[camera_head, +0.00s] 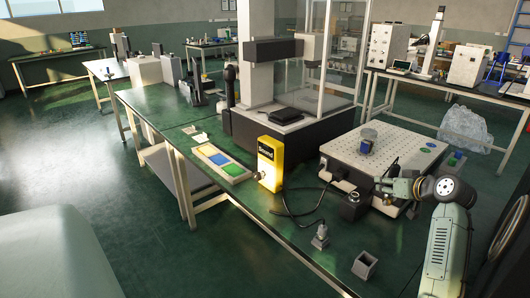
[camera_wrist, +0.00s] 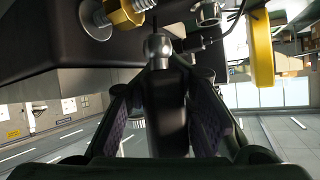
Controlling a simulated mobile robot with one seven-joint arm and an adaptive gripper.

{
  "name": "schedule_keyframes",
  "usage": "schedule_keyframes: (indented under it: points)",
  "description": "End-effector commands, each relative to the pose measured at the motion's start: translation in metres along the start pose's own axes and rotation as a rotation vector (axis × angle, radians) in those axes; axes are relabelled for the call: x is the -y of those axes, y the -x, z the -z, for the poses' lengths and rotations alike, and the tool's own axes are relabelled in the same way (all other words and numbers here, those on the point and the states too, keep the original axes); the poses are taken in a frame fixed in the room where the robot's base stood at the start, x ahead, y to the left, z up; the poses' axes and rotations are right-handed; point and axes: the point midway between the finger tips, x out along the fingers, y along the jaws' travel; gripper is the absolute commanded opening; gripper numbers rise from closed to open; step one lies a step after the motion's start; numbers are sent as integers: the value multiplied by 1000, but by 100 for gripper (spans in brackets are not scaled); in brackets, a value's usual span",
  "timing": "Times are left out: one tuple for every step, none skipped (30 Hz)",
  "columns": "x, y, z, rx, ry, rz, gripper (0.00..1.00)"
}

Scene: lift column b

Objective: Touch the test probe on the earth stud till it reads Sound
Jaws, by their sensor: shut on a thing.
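My gripper (camera_head: 388,186) is at the front right corner of the perforated white platform (camera_head: 350,150). In the wrist view its fingers are shut on the test probe (camera_wrist: 166,105), a dark handle with a rounded silver collar and a thin tip pointing up the picture. A brass hex nut on a bolt, which looks like the earth stud (camera_wrist: 127,13), is close by the tip at the upper left. I cannot tell whether tip and stud touch. The yellow tester (camera_head: 269,163) stands on the green bench; its small display appears to read "Sound". The tester also shows in the wrist view (camera_wrist: 262,50).
A black cable (camera_head: 288,208) loops over the bench (camera_head: 250,205) beside the tester. A small grey plug-like piece (camera_head: 321,238) and a square grey holder (camera_head: 365,265) stand at the front edge. A dark round fitting (camera_head: 352,205) is left of my gripper. A jar (camera_head: 368,140) stands on the platform.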

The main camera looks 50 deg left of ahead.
Motion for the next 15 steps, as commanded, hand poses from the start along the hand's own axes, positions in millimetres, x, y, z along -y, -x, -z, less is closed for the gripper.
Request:
schedule_keyframes:
  points:
    - [1,3,6,-1,2,0,0]
    - [1,4,8,-2,2,-1,0]
    - [1,5,10,-2,3,-1,0]
    - [2,6,12,-2,3,-1,0]
    - [2,7,14,-2,3,-1,0]
    - [2,9,16,-1,3,0,0]
    - [3,10,18,-1,2,0,0]
    - [3,11,20,-1,2,0,0]
    - [4,13,23,-1,2,-1,0]
    - [4,14,26,-2,2,-1,0]
    - [4,16,28,-2,2,-1,0]
    - [4,17,31,-2,2,-1,0]
    - [4,18,32,-2,2,-1,0]
    - [5,19,34,-2,2,-1,0]
    - [5,21,37,-2,2,-1,0]
